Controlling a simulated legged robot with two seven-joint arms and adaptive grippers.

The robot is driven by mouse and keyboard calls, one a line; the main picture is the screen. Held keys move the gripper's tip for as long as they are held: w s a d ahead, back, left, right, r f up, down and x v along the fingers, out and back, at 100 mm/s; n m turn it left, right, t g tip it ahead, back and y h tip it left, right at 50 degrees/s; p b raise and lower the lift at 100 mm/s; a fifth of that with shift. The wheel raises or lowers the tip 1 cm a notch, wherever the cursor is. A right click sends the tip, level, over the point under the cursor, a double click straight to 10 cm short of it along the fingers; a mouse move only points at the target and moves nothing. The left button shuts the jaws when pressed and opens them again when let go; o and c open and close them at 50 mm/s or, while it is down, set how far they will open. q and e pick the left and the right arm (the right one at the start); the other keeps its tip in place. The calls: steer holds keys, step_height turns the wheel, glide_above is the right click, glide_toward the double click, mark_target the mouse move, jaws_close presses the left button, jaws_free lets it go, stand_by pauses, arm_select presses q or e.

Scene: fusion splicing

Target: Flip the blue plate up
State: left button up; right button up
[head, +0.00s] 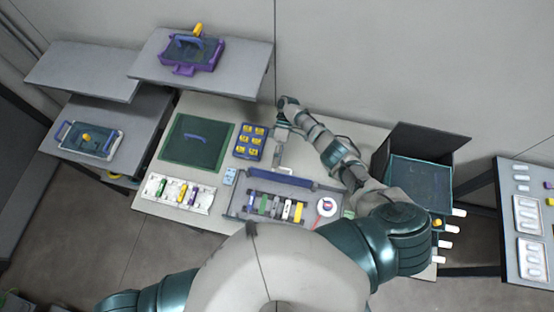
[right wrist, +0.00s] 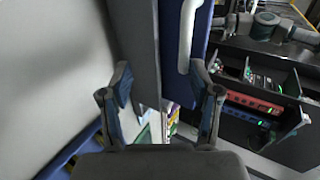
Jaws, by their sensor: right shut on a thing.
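The blue plate (head: 282,179) shows in the head view as a narrow blue strip along the far edge of the grey tray (head: 236,207) at the table's middle. In the right wrist view the blue plate (right wrist: 190,55) stands between my fingers, with a white handle on its right face and a grey panel along its left. My right gripper (head: 280,166) reaches in from the far side of the tray. Its fingers (right wrist: 165,92) are shut on the plate; the exact contact is partly hidden. My left gripper is out of view.
The tray holds several coloured pieces and a round white item (head: 327,206). A blue box of yellow parts (head: 250,141), a green mat (head: 196,143) and a white rack (head: 178,193) lie left. A dark open box (head: 419,175) stands right. The wall is close behind my right wrist.

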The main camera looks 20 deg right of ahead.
steer(key=shift+s+d+f, duration=0.1)
steer(key=shift+f, duration=0.15)
steer(key=shift+r, duration=0.35)
step_height(320, 180, up, 10)
steer(key=shift+f, duration=0.2)
